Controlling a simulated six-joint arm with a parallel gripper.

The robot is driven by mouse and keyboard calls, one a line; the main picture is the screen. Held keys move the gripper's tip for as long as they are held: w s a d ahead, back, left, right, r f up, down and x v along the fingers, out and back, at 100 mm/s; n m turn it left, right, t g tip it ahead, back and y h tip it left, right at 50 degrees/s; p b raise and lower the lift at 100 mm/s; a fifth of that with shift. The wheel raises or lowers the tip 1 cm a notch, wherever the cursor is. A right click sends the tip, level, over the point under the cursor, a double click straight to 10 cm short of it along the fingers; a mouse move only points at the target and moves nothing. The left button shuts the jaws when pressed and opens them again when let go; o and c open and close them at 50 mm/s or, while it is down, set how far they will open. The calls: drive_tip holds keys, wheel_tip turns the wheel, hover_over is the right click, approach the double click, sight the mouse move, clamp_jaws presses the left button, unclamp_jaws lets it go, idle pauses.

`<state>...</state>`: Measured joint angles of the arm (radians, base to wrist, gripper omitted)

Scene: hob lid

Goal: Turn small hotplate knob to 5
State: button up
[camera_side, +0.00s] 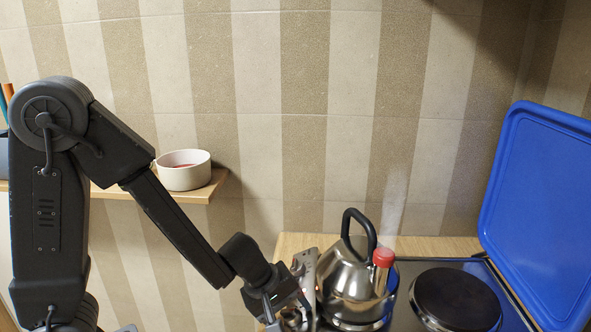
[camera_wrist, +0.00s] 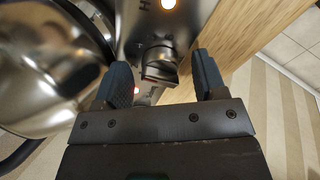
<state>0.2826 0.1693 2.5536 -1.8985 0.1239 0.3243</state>
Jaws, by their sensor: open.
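In the wrist view, a dark, metallic knob (camera_wrist: 160,60) sits on the steel control panel (camera_wrist: 132,22). My gripper (camera_wrist: 162,66) is open, with one finger on each side of the knob; I cannot tell whether either touches it. The knob's setting is not readable, nor is whether it belongs to the small hotplate. A lamp (camera_wrist: 168,4) glows on the panel beyond the knob. In the side view, my gripper (camera_side: 296,316) is low beside the panel (camera_side: 304,268), with its fingers largely hidden.
A steaming steel kettle (camera_side: 345,275) with a black handle and red cap stands right beside my gripper. A bare black hotplate (camera_side: 455,298) is further right. The blue lid (camera_side: 540,205) stands raised. A white bowl (camera_side: 183,176) sits on a shelf behind my arm.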

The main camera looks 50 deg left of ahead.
drive_tip(key=shift+w+n+g, duration=0.1)
drive_tip(key=shift+n+g, duration=0.3)
drive_tip(key=shift+n, duration=2.6)
drive_tip(key=n, duration=0.6)
drive_tip(key=shift+w+r+g, duration=0.1)
drive_tip(key=shift+g, duration=0.2)
drive_tip(key=v, duration=1.4)
drive_tip(key=s+a+r+m+t+y, duration=0.15)
drive_tip(key=s+m, duration=0.35)
drive_tip(key=m, duration=0.8)
drive_tip(key=s+a+r+m+t+y, duration=0.1)
drive_tip(key=s+r+m, duration=0.3)
drive_tip(key=m, duration=0.9)
drive_tip(key=w+d+r+n+g, duration=0.1)
drive_tip(key=w+d+r+n, duration=0.2)
drive_tip(key=w, duration=0.4)
drive_tip(key=w+d+r+n+g, duration=0.2)
drive_tip(key=w+d+r+n, duration=0.1)
drive_tip(key=w+r+n, duration=0.2)
wheel_tip(320, 180, up, 3)
drive_tip(key=shift+w+d+r, duration=0.1)
drive_tip(key=shift+w+d, duration=0.1)
drive_tip(key=shift+w, duration=0.75)
